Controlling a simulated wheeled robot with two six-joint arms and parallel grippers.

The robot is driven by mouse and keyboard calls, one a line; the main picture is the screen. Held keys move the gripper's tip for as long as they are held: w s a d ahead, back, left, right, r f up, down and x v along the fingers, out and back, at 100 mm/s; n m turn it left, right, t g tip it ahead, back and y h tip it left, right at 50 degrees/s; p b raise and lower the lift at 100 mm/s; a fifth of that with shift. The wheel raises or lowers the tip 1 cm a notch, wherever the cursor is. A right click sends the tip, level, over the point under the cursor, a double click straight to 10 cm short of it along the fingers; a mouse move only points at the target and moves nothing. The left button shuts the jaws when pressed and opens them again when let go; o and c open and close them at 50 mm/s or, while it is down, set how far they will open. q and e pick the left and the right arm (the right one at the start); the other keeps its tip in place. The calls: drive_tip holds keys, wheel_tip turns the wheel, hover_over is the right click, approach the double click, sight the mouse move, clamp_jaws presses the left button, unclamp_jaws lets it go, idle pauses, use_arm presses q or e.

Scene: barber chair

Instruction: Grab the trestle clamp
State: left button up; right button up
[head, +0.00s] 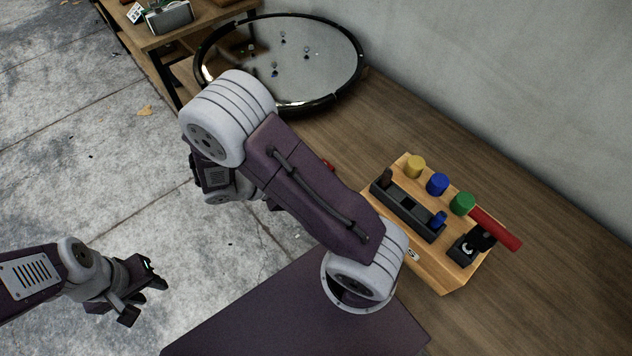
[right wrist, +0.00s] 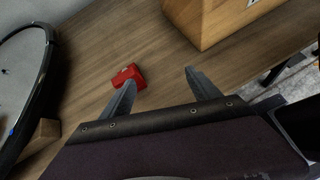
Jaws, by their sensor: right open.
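A small red block-like object (right wrist: 128,76) with a pale mark lies on the wooden table in the right wrist view. It may be the trestle clamp; its shape is too small to be sure. A bit of red (head: 328,166) peeks out past my right arm in the head view. My right gripper (right wrist: 160,80) is open and empty, with its left fingertip close to the red object in the picture; contact cannot be told. In the head view my own arm hides this gripper. My left gripper (head: 146,297) looks open and empty, over the concrete floor at lower left.
A wooden box (head: 430,272) with yellow, blue and green knobs and a red-handled lever (head: 495,228) stands on the table (head: 560,290). A round dark-rimmed mirror (head: 320,65) lies at the back. A wooden shelf (head: 200,20) stands at top left.

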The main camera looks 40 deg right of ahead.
drive_tip(key=w+n+t+h, duration=0.1)
drive_tip(key=w+f+n+t+h, duration=0.1)
drive_tip(key=w, duration=0.1)
drive_tip(key=w+f+n+t+h+b, duration=0.1)
drive_tip(key=n, duration=0.1)
drive_tip(key=shift+w+a+f, duration=0.15)
drive_tip(key=shift+w+a, duration=0.15)
drive_tip(key=shift+a, duration=0.1)
drive_tip(key=shift+w, duration=0.3)
drive_tip(key=x, duration=0.6)
drive_tip(key=b+x, duration=0.1)
drive_tip(key=x, duration=0.2)
drive_tip(key=shift+d+r, duration=0.2)
drive_tip(key=shift+r, duration=0.05)
use_arm(q)
wheel_tip(320, 180, down, 4)
drive_tip(key=shift+s+r, duration=0.15)
use_arm(e)
drive_tip(key=shift+c, duration=0.3)
clamp_jaws()
